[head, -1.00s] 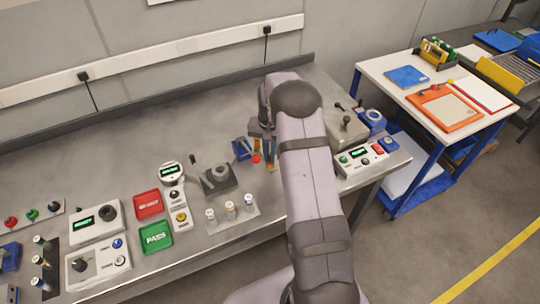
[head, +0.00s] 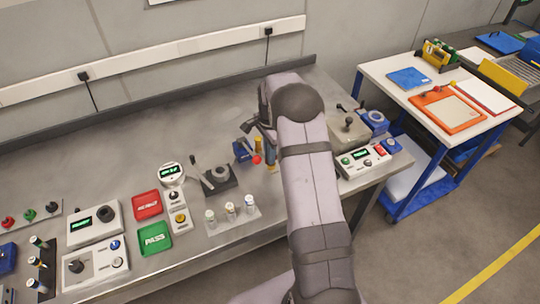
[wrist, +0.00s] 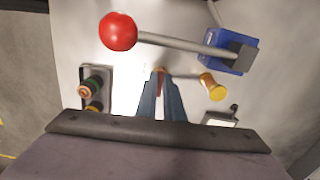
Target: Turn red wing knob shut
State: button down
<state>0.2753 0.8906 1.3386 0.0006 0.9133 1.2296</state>
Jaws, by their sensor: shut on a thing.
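In the wrist view my gripper (wrist: 160,74) points down with its blue-grey fingers close together. A small red piece, which I take for the red wing knob (wrist: 160,82), shows between the fingers, mostly covered by them. A metal stem runs right from there to a brass-yellow end piece (wrist: 213,88). In the head view my gripper is mostly behind my own arm, and the knob cannot be made out.
A lever with a red ball (wrist: 118,32) on a blue block (wrist: 230,50) lies close beyond the fingers. A dark plate with green and orange pieces (wrist: 93,88) is to the left. In the head view a black lever device (head: 217,178) and several white-capped cylinders (head: 230,210) stand left of my arm.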

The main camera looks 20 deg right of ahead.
jog(key=shift+m, duration=0.5)
jog(key=c, duration=1.9)
grip_release()
jog(key=shift+o, duration=0.2)
jog(key=shift+r, duration=0.15)
notch_tip(320, 180, up, 7)
jog(key=shift+f+b, duration=0.1)
jog(key=shift+b, duration=1.05)
jog(key=shift+r, duration=0.2)
